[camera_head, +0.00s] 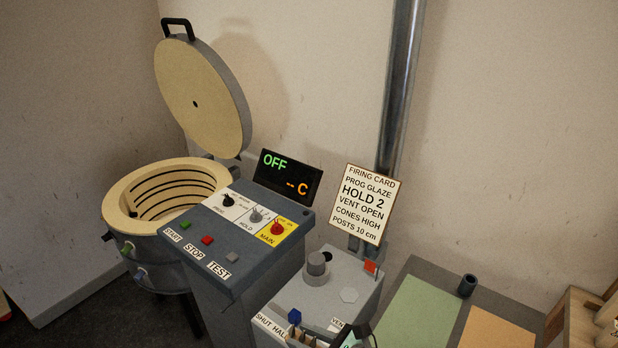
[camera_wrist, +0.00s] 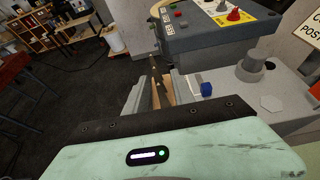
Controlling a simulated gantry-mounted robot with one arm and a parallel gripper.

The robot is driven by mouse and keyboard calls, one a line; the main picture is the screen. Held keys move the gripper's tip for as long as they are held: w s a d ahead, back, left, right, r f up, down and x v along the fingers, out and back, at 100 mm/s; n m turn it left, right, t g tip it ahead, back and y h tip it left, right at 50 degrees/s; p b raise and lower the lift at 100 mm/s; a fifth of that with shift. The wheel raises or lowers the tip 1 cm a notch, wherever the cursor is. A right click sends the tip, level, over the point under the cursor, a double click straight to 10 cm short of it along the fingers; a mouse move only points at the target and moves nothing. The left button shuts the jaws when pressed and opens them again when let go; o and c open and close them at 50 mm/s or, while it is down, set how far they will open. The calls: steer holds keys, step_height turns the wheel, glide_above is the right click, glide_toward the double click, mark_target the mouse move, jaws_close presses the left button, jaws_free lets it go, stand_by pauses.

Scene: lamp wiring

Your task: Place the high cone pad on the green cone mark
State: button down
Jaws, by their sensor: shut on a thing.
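My gripper (camera_wrist: 158,96) is shut on a small tan pad with dark pointed cones (camera_wrist: 157,84), which I take to be the high cone pad. The fingers hide much of it. In the head view, dark spikes and part of my gripper show at the bottom edge, in front of the grey vent box (camera_head: 340,281). The kiln (camera_head: 122,202) stands open at the left, with its lid (camera_head: 203,95) raised. I cannot make out a green cone mark. A plain green panel (camera_head: 418,312) lies on the bench at the lower right.
The control box (camera_head: 240,242) stands between the kiln and the vent box; its display (camera_head: 286,176) reads OFF. A blue knob (camera_wrist: 206,89) is close to the right of my fingers. The firing card (camera_head: 364,203) stands behind the vent box. An orange panel (camera_head: 497,330) lies right of the green one.

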step_height(320, 180, up, 8)
steer(key=a+m+t+h+p, duration=0.1)
steer(key=a+p, duration=0.1)
steer(key=p, duration=0.8)
step_height(320, 180, up, 9)
steer(key=m+t+h+p, duration=0.3)
steer(key=m+p, duration=0.1)
steer(key=p, duration=0.9)
glide_above(307, 335)
steer(key=shift+d+r, duration=0.15)
steer(key=shift+d, duration=0.05)
